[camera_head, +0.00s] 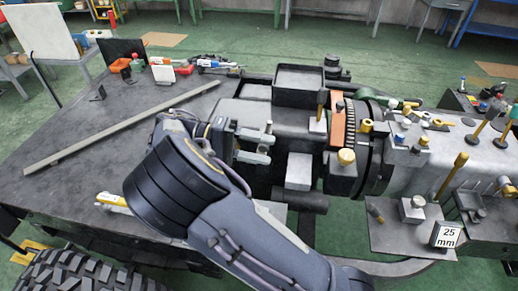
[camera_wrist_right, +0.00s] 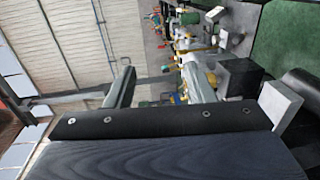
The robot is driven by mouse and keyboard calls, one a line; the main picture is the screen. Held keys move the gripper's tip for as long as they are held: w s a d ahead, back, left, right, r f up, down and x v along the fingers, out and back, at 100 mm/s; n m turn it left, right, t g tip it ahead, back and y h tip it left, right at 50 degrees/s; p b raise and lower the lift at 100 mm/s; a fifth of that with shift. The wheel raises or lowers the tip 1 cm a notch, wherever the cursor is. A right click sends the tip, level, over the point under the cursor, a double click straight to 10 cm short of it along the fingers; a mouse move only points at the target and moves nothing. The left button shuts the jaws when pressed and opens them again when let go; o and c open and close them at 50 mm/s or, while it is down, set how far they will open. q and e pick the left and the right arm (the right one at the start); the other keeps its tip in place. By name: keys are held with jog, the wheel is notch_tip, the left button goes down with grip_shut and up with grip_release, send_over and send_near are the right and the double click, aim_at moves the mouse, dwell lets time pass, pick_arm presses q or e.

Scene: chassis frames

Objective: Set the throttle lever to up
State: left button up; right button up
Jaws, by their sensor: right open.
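My right gripper (camera_head: 268,143) is in the middle of the head view, above the dark chassis. Its two fingers are apart with nothing between them. In the right wrist view both fingers (camera_wrist_right: 160,68) show, spread and empty. Several levers are in view and no label tells which is the throttle lever. Another lever, a slanted yellow rod (camera_head: 453,172), stands farther right. Tall levers with yellow shafts (camera_head: 486,121) stand at the far right. My left gripper is not in view.
An orange block (camera_head: 337,122) and a yellow knob (camera_head: 346,157) stand near the brown-handled lever. A black open tray (camera_head: 299,84) sits behind. A long grey bar (camera_head: 120,128) lies across the left deck. A "25 mm" block (camera_head: 446,235) is at the lower right.

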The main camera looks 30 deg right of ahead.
jog(key=shift+s+a+r, duration=0.15)
jog(key=shift+s+a, duration=0.1)
jog(key=shift+s, duration=0.15)
jog(key=shift+w+d, duration=0.1)
jog(key=shift+w, duration=0.05)
jog(key=shift+c, duration=0.2)
jog(key=shift+c, duration=1.1)
jog(key=w+f+t+y, duration=0.1)
jog(key=w+t, duration=0.1)
jog(key=w, duration=0.1)
jog(key=w+f+t+y+b, duration=0.1)
jog(key=w, duration=0.1)
jog(key=w+a+f+t, duration=0.1)
jog(key=w+f+t, duration=0.1)
jog(key=w, duration=0.1)
jog(key=shift+w+n+t+y+b, duration=0.3)
jog(key=shift+n+y+b, duration=0.1)
grip_shut()
jog(key=w+a+r+m+t+y+b, duration=0.1)
jog(key=w+a+r+t+y, duration=0.1)
jog(key=w+r+t+y, duration=0.35)
jog(key=d+f+h, duration=0.1)
jog(key=d+f, duration=0.6)
jog(key=f, duration=0.4)
jog(key=shift+d+m+g+p, duration=0.3)
jog(key=shift+d+g+p, duration=0.05)
jog(key=shift+d, duration=0.05)
